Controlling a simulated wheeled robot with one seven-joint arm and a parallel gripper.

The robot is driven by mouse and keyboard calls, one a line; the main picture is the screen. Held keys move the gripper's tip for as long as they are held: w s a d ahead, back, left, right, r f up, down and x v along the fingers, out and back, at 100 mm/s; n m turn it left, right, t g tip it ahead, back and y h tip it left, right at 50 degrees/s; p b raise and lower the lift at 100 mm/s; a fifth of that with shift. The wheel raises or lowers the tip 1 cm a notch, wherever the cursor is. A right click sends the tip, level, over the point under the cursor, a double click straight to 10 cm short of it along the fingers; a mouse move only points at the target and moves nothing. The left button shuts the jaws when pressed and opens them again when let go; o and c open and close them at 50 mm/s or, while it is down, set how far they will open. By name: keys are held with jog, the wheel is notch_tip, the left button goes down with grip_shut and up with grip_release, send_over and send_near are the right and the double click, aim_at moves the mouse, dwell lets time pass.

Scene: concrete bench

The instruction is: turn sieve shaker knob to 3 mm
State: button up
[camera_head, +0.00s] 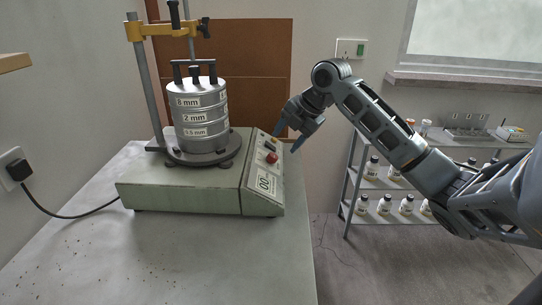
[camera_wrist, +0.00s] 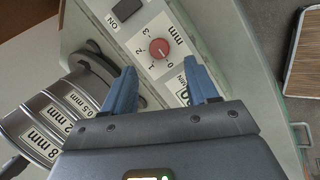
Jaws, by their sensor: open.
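The sieve shaker (camera_head: 185,190) stands on the bench, a pale green-grey box with a sloped control panel on its right. Its red round knob (camera_head: 271,158) sits on that panel. In the wrist view the knob (camera_wrist: 159,48) is ringed by a scale marked 0, 1, 2, 3 and "mm"; its pointer is too small to read surely. My gripper (camera_head: 286,141) is open and empty, above and to the right of the panel. In the wrist view its two blue fingers (camera_wrist: 163,85) are spread, the knob showing beyond and between their tips, apart from both.
A black switch (camera_wrist: 126,9) marked ON is beside the knob. The stacked sieves (camera_head: 200,115), labelled in mm, stand on the shaker under a rod frame with a yellow crossbar (camera_head: 165,29). A shelf with bottles (camera_head: 385,185) is behind right. The front bench top is clear.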

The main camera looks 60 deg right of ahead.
aim_at(274, 155)
jog(key=x, duration=0.7)
jog(key=shift+w+f+p, duration=0.1)
jog(key=shift+f+p, duration=0.15)
jog(key=shift+p, duration=0.05)
jog(key=shift+c, duration=0.3)
jog(key=c, duration=1)
